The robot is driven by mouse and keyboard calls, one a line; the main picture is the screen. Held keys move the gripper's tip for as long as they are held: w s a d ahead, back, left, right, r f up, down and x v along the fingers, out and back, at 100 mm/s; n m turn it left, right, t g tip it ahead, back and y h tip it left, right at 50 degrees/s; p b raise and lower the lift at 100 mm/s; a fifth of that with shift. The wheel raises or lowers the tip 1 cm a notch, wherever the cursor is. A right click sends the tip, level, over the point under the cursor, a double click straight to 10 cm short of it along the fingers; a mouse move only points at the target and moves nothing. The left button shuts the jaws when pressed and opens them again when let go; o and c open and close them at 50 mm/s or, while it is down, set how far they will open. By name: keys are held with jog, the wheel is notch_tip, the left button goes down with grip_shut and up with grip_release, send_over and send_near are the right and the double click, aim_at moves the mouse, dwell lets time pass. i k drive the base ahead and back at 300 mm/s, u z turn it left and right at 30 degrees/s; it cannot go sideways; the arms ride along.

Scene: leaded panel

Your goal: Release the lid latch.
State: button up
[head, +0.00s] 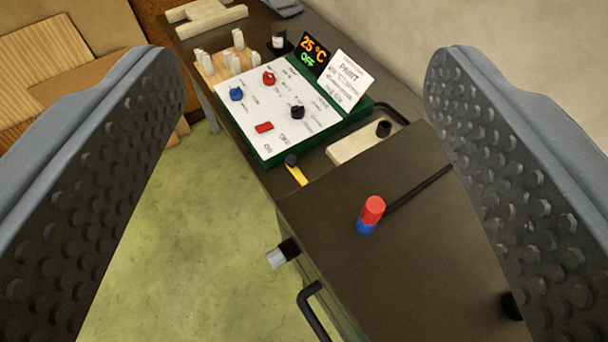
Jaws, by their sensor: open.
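My gripper (308,68) is open and empty, its two studded dark pads wide apart at the left and right of the view. Between them, lower down, is a dark brown box with a flat lid (400,250). A short black piece with a silver-grey end (277,258) sticks out from the box's left side near the lid edge; it may be the lid latch, but no label shows this. A black bar handle (313,310) is below it on the same side. Neither pad appears to touch these parts.
Beyond are a yellow lever with a black knob (297,171), a green-edged control panel (262,115), a display reading 25 °C OFF (312,51) and a white card (346,80). Green floor (180,240) is clear at left.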

aim_at(291, 161)
jog(key=k, duration=1.35)
jog(key=u, duration=0.35)
jog(key=i, duration=1.7)
jog(key=u, duration=0.1)
